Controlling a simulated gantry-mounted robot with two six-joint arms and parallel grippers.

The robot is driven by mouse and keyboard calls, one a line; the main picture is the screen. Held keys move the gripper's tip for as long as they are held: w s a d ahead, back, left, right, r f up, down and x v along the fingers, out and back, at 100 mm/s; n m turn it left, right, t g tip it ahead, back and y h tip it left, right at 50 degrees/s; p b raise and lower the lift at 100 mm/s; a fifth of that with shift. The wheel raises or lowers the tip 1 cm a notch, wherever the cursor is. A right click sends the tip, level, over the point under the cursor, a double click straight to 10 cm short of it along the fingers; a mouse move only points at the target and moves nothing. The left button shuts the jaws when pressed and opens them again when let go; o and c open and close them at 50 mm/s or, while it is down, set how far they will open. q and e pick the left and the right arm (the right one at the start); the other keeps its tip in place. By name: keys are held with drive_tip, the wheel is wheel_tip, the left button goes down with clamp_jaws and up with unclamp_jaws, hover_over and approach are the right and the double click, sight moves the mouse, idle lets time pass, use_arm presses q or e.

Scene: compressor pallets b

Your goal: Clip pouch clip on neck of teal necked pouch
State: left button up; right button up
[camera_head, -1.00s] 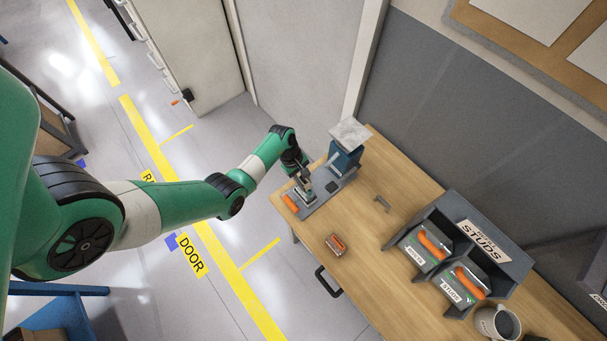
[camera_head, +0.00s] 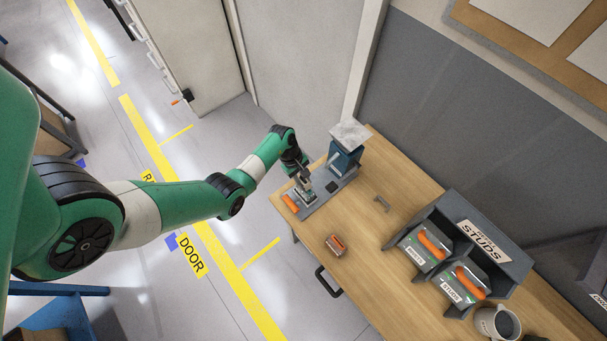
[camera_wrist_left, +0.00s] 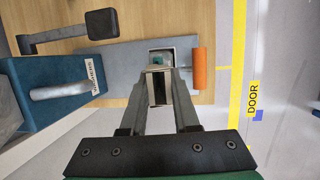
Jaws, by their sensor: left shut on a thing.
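My left gripper (camera_head: 304,192) is over the grey base plate of a bench fixture, near its orange roller-like end (camera_head: 290,203). In the left wrist view its fingers (camera_wrist_left: 158,82) are closed in on a small grey part, whose identity I cannot tell. Just beyond the fingertips is a pale-rimmed square recess (camera_wrist_left: 173,47) with a teal piece (camera_wrist_left: 158,59) in it. This teal piece may be the pouch's neck; the rest of a pouch is hidden. I cannot make out a pouch clip for certain. My right gripper is not in view.
A blue press body (camera_head: 345,158) stands at the plate's far end, with a black lever pad (camera_wrist_left: 102,23) beside the plate. A small grey bracket (camera_head: 382,203) and an orange-and-grey block (camera_head: 335,244) lie on the table.

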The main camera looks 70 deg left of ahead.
use_arm(q)
drive_tip(key=o, duration=0.7)
drive_tip(key=p+v, duration=0.2)
drive_tip(key=v, duration=0.9)
drive_tip(key=shift+r, duration=0.3)
drive_tip(key=shift+a, duration=0.1)
